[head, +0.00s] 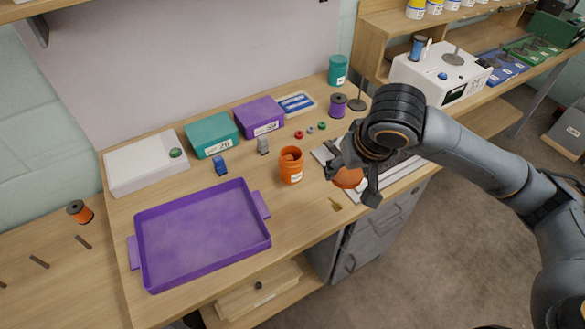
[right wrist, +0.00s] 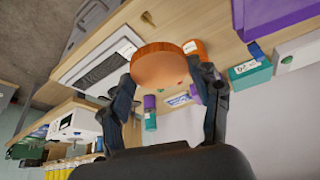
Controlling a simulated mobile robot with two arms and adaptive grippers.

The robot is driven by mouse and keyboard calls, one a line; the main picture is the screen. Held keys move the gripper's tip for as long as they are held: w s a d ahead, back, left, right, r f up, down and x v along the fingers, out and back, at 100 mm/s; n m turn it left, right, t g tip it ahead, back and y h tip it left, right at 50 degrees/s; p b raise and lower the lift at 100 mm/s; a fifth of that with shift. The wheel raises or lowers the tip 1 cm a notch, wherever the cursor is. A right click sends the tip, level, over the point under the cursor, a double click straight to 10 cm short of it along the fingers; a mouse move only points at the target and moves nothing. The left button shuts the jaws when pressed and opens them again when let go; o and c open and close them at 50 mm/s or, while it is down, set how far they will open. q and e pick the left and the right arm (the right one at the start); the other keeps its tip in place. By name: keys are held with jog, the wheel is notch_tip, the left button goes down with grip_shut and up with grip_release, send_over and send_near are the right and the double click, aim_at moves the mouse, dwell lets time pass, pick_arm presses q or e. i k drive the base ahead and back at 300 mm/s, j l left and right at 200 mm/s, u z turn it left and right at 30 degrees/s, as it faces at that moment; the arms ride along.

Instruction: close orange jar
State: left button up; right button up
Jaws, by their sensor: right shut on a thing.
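The orange jar (head: 291,166) stands upright and open on the wooden table, with a white label on its front and something brownish inside. My right gripper (head: 355,184) is shut on a round orange lid (head: 347,177), held above the table to the right of the jar. In the right wrist view the lid (right wrist: 160,67) sits between the two fingers of the right gripper (right wrist: 165,82). Part of the jar (right wrist: 195,47) shows behind the lid there. The lid is apart from the jar in the head view. My left gripper is not in view.
A purple tray (head: 205,235) lies empty at the front left. Teal (head: 211,137) and purple (head: 259,117) boxes, a white box (head: 145,165) and small spools stand behind. A white device with a dark keyboard-like part (right wrist: 100,70) lies under the right gripper. A small brass piece (head: 335,204) lies near the front edge.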

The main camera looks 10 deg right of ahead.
aim_at(291, 173)
jog(key=l+u, duration=0.35)
jog(key=l, duration=0.25)
jog(key=l+u, duration=0.35)
jog(key=l, duration=0.3)
jog(key=k+l+u, duration=0.15)
jog(key=l+u, duration=0.2)
jog(key=l, duration=0.2)
